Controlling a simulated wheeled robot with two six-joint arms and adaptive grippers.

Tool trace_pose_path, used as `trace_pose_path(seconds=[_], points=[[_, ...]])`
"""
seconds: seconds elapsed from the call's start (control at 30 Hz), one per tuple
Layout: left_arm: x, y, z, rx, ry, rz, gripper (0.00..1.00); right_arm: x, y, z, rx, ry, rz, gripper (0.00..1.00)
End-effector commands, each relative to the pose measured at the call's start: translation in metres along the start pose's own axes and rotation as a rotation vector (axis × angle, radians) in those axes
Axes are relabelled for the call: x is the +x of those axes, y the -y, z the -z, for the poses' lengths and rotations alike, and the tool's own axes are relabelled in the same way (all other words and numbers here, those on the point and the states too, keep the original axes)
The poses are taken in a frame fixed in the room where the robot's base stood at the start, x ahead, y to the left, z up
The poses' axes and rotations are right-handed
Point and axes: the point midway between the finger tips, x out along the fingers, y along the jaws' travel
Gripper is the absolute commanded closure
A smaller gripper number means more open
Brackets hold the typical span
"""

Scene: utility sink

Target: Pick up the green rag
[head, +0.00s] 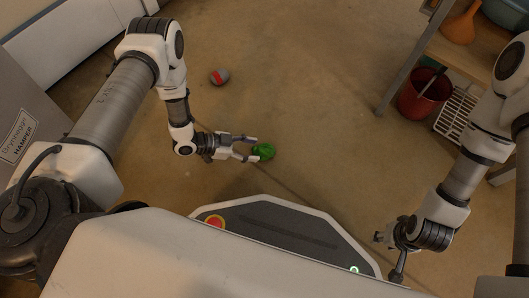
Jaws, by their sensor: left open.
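The green rag (264,151) is a small crumpled bundle on the brown floor, just in front of my base. My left gripper (251,149) is open, with its two fingers pointing right toward the rag. The rag's left edge is at or just between the fingertips. I cannot tell whether the fingers touch it. My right gripper (388,254) is at the lower right, far from the rag, and its fingers are not clear enough to read.
A grey and red ball (219,77) lies on the floor beyond my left arm. A shelf at the upper right has a red bucket (421,97) and a white crate (456,113) beneath it. A hamper (27,125) stands at the left. The middle floor is clear.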

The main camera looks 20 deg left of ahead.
Motion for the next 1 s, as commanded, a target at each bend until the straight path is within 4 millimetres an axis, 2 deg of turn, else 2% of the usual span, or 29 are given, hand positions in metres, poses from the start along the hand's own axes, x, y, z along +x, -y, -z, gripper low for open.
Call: trace_pose_path(seconds=[0.23,0.37,0.57,0.6,0.73,1.0], points=[[0.037,0.002,-0.007,0.003,0.000,-0.004,0.46,0.043,0.000,0.010,-0.014,-0.029,-0.004,0.60],[0.052,0.002,-0.003,0.002,0.000,-0.002,0.46,0.050,0.000,0.014,-0.019,-0.041,-0.005,0.60],[0.051,0.002,0.001,0.000,0.000,0.000,0.46,0.047,0.000,0.015,-0.021,-0.043,-0.005,0.60],[0.051,0.002,0.001,0.000,0.000,0.000,0.53,0.047,0.000,0.015,-0.021,-0.043,-0.005,0.60],[0.051,0.002,0.001,0.000,0.000,0.000,0.99,0.047,0.000,0.014,-0.021,-0.043,-0.005,0.60],[0.051,0.002,0.001,0.000,0.001,0.000,1.00,0.047,0.000,0.014,-0.021,-0.042,-0.005,0.60]])
